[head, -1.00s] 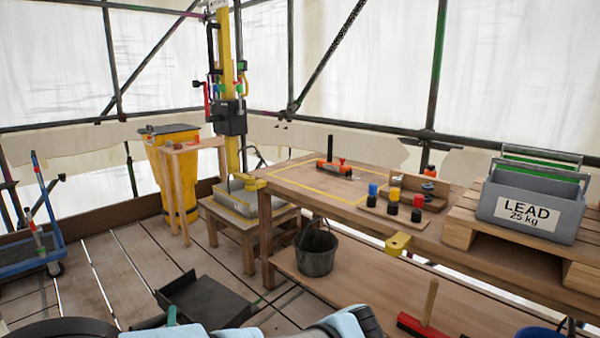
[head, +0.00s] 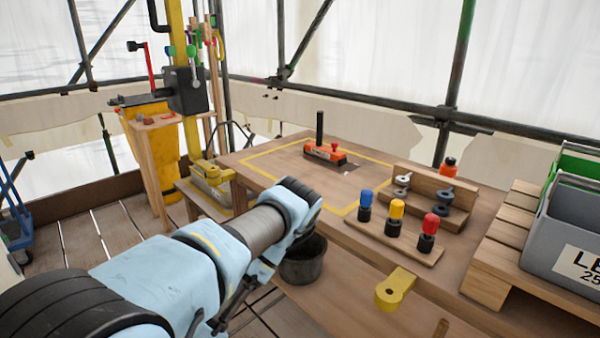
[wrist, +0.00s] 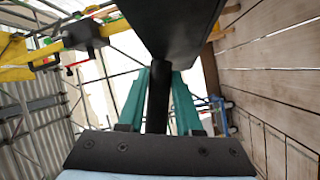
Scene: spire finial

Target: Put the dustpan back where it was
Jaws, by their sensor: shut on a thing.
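The dustpan (wrist: 180,25) is black and fills the top middle of the wrist view. Its dark round handle (wrist: 158,85) runs down between the two teal fingers of my gripper (wrist: 160,106). My gripper is shut on this handle. In the head view my arm reaches in toward the bench, and neither the gripper nor the dustpan shows there.
A dark bucket (head: 303,265) is below the bench, close to my arm. A grey crate (head: 575,235) stands right.

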